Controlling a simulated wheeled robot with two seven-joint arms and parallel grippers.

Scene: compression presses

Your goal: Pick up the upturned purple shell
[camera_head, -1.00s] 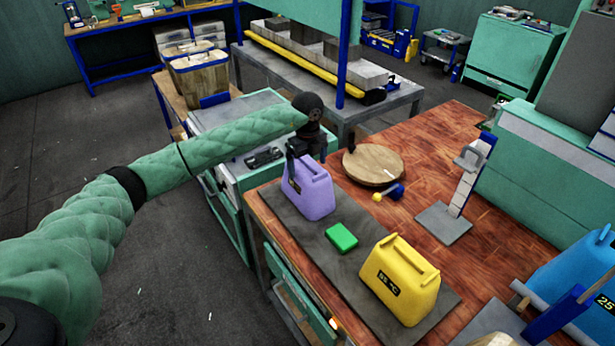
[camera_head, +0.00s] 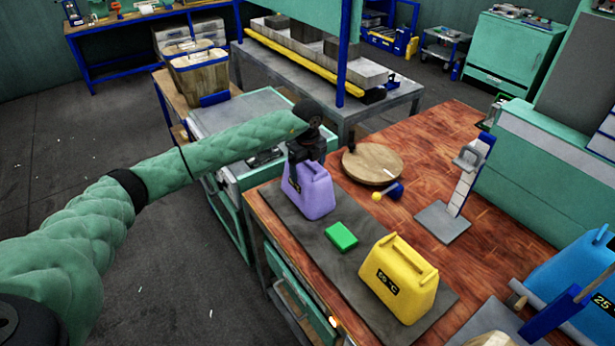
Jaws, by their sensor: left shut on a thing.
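The purple shell (camera_head: 314,194) stands on a dark grey mat (camera_head: 345,266) near the left edge of the wooden bench. It has a handle at its top and a dark label on its left side. My left gripper (camera_head: 298,168) is at the top of the purple shell, shut on it near the handle. The fingertips are partly hidden against the shell. I cannot tell whether the shell's base is clear of the mat. My right gripper is not in view.
A green block (camera_head: 341,236) and a yellow shell (camera_head: 398,280) are on the mat, right of the purple shell. A round wooden disc (camera_head: 372,163), a blue tool with a yellow knob (camera_head: 388,192) and an upright stand (camera_head: 443,222) occupy the bench behind. A blue shell (camera_head: 572,268) is at the right.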

